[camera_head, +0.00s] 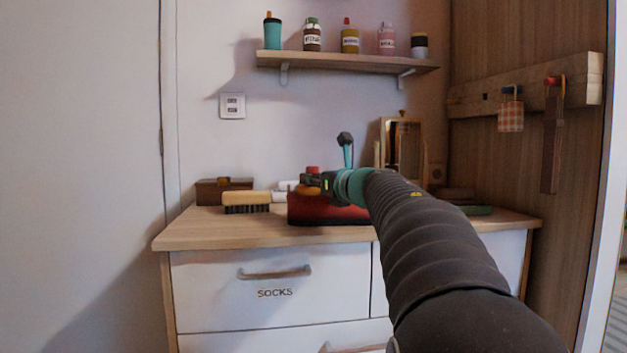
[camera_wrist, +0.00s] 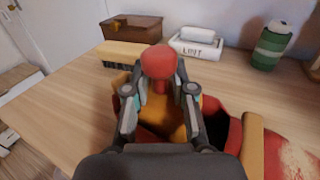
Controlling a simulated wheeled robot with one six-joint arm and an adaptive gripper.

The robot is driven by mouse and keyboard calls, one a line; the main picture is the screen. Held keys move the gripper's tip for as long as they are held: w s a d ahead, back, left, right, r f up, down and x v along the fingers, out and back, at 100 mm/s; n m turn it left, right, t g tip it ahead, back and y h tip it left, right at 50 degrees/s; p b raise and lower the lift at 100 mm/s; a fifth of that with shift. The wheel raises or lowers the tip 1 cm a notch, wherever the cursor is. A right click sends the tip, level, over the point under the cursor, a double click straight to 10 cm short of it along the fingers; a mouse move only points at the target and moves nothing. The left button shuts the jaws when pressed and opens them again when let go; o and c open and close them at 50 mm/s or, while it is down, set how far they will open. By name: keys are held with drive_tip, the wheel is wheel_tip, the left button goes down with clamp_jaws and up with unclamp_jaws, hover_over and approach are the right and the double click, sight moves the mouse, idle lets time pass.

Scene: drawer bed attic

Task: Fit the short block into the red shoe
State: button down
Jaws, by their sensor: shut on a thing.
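The red shoe (camera_head: 318,212) stands on the dresser top, and part of it shows at the lower right of the wrist view (camera_wrist: 292,150). A yellow-orange block (camera_wrist: 172,122) with a round red knob (camera_wrist: 158,62) sits at the shoe's opening; I take it for the short block. My gripper (camera_wrist: 160,88) is shut on this block just below the knob. In the head view my gripper (camera_head: 312,184) is above the shoe, and the knob (camera_head: 313,170) shows above it. The block's lower part is hidden by my gripper and the shoe, so its depth inside cannot be told.
A wooden brush (camera_head: 247,198) and brown box (camera_head: 222,187) are left of the shoe. A white lint box (camera_wrist: 200,42) and green bottle (camera_wrist: 271,45) stand behind. A mirror (camera_head: 404,145) is at the right. The dresser top's front left (camera_head: 200,232) is clear.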

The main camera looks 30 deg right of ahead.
drive_tip(key=shift+f+b, duration=0.55)
drive_tip(key=shift+f, duration=0.1)
drive_tip(key=c, duration=0.9)
unclamp_jaws()
drive_tip(key=s+d, duration=0.1)
drive_tip(key=s, duration=1.1)
drive_tip(key=shift+d, duration=0.4)
